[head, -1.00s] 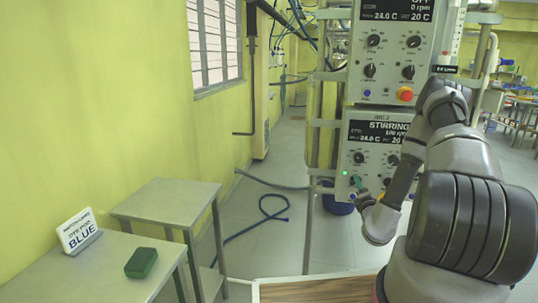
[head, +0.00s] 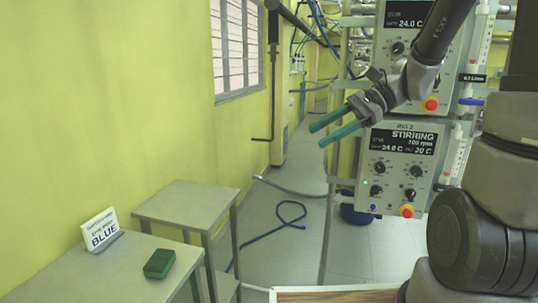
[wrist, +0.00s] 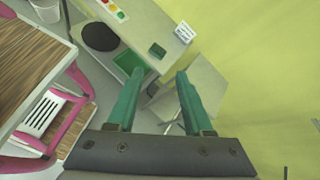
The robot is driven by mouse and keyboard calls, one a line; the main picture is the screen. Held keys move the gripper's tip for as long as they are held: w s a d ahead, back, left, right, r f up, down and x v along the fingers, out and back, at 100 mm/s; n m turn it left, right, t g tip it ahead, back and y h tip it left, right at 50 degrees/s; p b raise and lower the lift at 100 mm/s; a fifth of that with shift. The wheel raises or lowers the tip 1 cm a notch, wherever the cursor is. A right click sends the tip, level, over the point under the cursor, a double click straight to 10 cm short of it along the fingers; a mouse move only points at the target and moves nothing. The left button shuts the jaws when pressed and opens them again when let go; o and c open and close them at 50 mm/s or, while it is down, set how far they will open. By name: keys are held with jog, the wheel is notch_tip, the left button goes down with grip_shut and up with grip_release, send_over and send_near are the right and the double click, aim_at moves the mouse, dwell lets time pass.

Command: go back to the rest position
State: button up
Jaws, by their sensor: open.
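My gripper (head: 330,130) is raised in front of the control boxes, with its green fingers apart and nothing between them. In the head view its fingers point left. In the wrist view the two green fingers of my gripper (wrist: 157,102) are spread, with tables far beyond them. My arm comes in from the right side of the head view, bent upward. The lower control box (head: 403,165) shows STIRRING, 100 rpm, with a green light on. The upper control box (head: 397,30) is partly hidden behind my arm.
Two grey tables (head: 190,205) stand at the left by the yellow wall. One bears a sign reading BLUE (head: 101,229) and a dark green box (head: 159,263). A blue hose (head: 270,232) lies on the floor. The wrist view shows a pink-framed chair (wrist: 40,120).

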jog(key=s+d+r+n+t+h, duration=0.3)
jog(key=d+r+n+t+h, duration=0.1)
jog(key=d, duration=0.2)
jog(key=s+d+r+n+t+h, duration=0.2)
jog(key=d+r+n+t+h, duration=0.1)
jog(key=d+r+n+h, duration=0.1)
jog(key=shift+s+d+t+h, duration=0.4)
jog(key=shift+d+h, duration=0.4)
jog(key=shift+d, duration=0.25)
